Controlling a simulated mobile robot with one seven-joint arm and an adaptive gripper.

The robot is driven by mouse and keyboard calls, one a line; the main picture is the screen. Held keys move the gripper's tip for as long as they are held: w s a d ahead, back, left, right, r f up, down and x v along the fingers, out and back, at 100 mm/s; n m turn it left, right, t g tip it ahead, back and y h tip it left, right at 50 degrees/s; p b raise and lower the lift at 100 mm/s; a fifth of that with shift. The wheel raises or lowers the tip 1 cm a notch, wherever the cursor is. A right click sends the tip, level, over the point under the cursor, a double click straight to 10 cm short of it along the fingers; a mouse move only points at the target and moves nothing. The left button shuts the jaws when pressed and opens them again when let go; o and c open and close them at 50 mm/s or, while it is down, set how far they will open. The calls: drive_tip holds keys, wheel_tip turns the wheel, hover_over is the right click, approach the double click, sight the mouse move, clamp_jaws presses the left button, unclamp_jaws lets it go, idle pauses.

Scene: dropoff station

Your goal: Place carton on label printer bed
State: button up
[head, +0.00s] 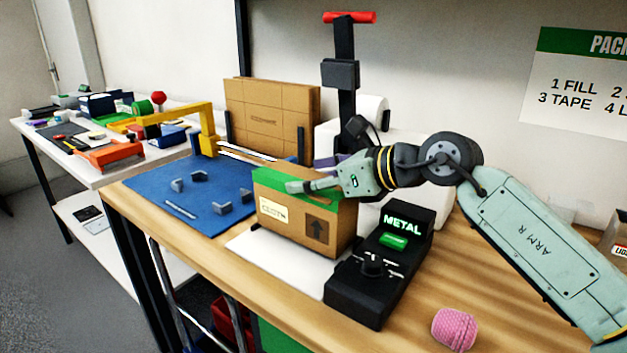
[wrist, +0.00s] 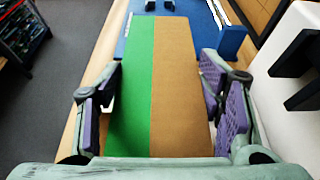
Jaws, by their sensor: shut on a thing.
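The carton (head: 279,214) is a brown box with green tape along its top, a pale label and an up arrow on its sides. My gripper (head: 318,186) is shut on it from above. In the wrist view the carton (wrist: 180,85) lies between the purple finger pads (wrist: 162,108). The carton is upright, over a flat white plate (head: 272,262) on the wooden bench. I cannot tell whether its base touches the plate. No part is plainly marked as the label printer bed; the white plate may be it.
A black box with a green METAL display (head: 378,262) stands close right of the carton. A blue mat (head: 190,195) with small grey brackets lies to the left. A black post with a red handle (head: 349,17) and flat cardboard (head: 270,115) stand behind. A pink object (head: 454,328) sits front right.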

drive_tip(key=shift+f, duration=0.7)
drive_tip(key=shift+f+b, duration=0.25)
drive_tip(key=shift+b, duration=0.05)
drive_tip(key=o, duration=1.6)
drive_tip(key=shift+r, duration=0.1)
